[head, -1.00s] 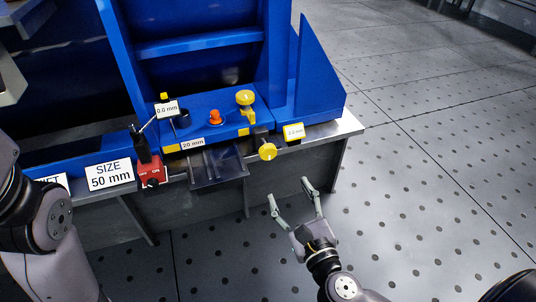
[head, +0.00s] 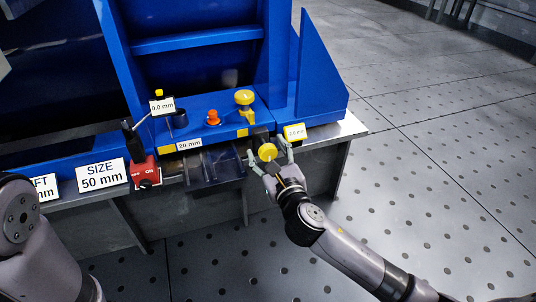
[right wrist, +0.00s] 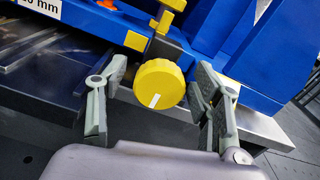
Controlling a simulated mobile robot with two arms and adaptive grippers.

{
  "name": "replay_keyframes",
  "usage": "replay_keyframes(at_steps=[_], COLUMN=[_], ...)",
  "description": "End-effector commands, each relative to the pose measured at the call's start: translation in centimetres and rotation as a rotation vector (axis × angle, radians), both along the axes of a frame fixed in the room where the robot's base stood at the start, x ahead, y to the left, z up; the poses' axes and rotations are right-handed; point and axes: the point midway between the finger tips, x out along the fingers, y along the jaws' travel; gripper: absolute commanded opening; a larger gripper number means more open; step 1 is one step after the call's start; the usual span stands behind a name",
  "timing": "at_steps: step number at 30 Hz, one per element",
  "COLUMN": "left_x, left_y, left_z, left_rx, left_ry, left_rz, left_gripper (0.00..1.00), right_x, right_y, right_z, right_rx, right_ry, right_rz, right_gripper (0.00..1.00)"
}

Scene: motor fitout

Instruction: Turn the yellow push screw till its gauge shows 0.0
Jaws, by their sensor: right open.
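The yellow push screw (head: 267,152) is a round knob on the front of the blue machine, near its right end. In the right wrist view the yellow knob (right wrist: 159,84) has a white mark on its lower face. My right gripper (head: 270,158) is open with its fingers on either side of the knob; the wrist view shows gaps between both fingers (right wrist: 158,95) and it. The yellow-framed gauge (head: 295,132) just right of the screw is too small to read surely. Only my left arm shows, not its gripper.
A second gauge (head: 162,106) reads 0.0 mm. A red switch box (head: 145,172), a SIZE 50 mm sign (head: 101,176) and a dark clear tray (head: 214,167) line the front left of the screw. A yellow knob (head: 244,97) stands above. The floor at right is clear.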

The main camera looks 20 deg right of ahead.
Motion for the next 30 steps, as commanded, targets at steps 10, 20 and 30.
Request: replay_keyframes(at_steps=[10, 20, 30], left_x=[-0.02, -0.02, 0.00], left_y=[-0.02, -0.02, -0.02], left_z=[0.01, 0.01, 0.03], left_rx=[0.001, 0.001, 0.001], left_ry=[-0.001, -0.001, 0.000], left_rz=[0.000, 0.000, 0.000], left_gripper=[0.33, 0.33, 0.33], right_x=[0.00, -0.01, -0.02], right_y=[0.00, 0.00, 0.00], right_z=[0.00, -0.01, -0.01], right_rx=[0.000, 0.000, 0.001], right_ry=[0.000, 0.000, 0.000], right_rz=[0.000, 0.000, 0.000], right_gripper=[0.51, 0.28, 0.11])
